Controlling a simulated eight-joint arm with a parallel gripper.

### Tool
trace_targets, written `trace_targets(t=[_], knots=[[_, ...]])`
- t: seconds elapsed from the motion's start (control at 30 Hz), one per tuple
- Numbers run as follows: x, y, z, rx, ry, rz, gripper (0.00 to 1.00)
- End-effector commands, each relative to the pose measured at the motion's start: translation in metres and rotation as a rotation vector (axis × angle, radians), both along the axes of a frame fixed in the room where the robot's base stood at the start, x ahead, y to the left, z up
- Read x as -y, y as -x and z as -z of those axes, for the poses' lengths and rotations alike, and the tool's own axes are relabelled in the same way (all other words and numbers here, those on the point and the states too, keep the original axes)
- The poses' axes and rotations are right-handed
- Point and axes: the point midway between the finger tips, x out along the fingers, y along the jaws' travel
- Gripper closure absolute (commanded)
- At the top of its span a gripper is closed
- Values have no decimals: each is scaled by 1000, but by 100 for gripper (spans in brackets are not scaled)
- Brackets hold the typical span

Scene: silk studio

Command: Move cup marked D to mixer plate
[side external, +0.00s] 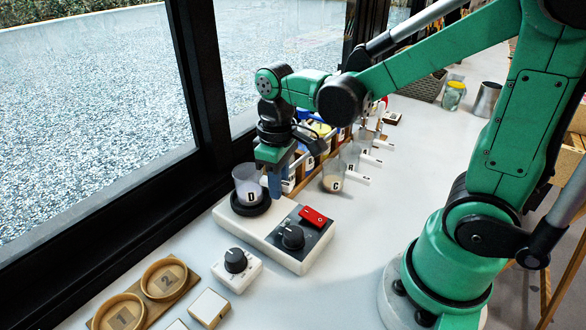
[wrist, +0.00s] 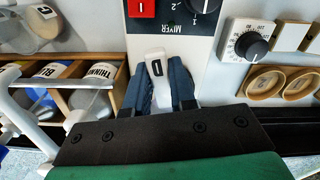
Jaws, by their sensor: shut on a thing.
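The clear cup marked D (side external: 248,184) is upright over the round black mixer plate (side external: 263,209). Its base appears to be at the plate, but I cannot tell whether it rests on it or hangs just above. My gripper (side external: 275,190) is beside the cup on its right, pointing down. In the wrist view, my gripper (wrist: 164,88) is shut on the cup's white handle (wrist: 155,60), which carries a D label. The cup's body is mostly hidden there. The mixer (side external: 290,258) is a white box with a dark panel, a black knob and a red switch (side external: 313,216).
Several other handled cups (side external: 334,177) stand behind the mixer on the right. A wooden rack (wrist: 113,88) holds labelled bottles near the window. A white dial box (side external: 236,268) and a wooden holder with rings marked 1 and 2 (side external: 146,299) lie in front.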

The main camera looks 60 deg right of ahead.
Motion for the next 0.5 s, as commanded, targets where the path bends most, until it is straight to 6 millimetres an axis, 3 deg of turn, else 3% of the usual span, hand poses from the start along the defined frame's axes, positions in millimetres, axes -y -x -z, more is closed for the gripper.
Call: trace_targets(t=[0.33,0.37,0.5], knots=[[0,0,7,0,0,0,100],[0,0,7,0,0,0,77],[0,0,7,0,0,0,43]])
